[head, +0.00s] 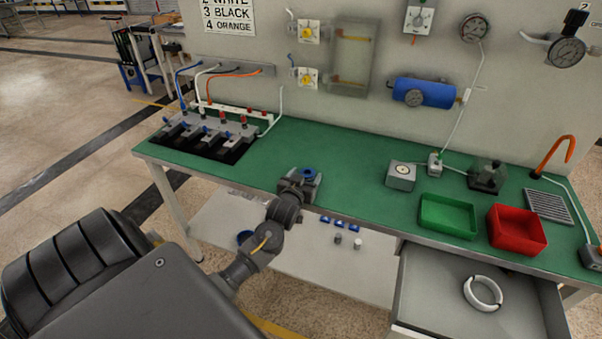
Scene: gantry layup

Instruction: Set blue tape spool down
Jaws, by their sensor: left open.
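The blue tape spool (308,173) shows as a small blue ring at the front edge of the green bench top (345,150), right at my left gripper. My left gripper (300,182) is open and reaches the bench's front edge from below left. Its fingers partly hide the spool, and I cannot tell whether they touch it. My right gripper is not in view.
A green bin (448,215), a red bin (516,230) and a small gauge box (401,176) stand to the right. An open drawer (430,300) holds a white ring (483,292). The lower shelf (300,222) holds small parts. Bench middle is clear.

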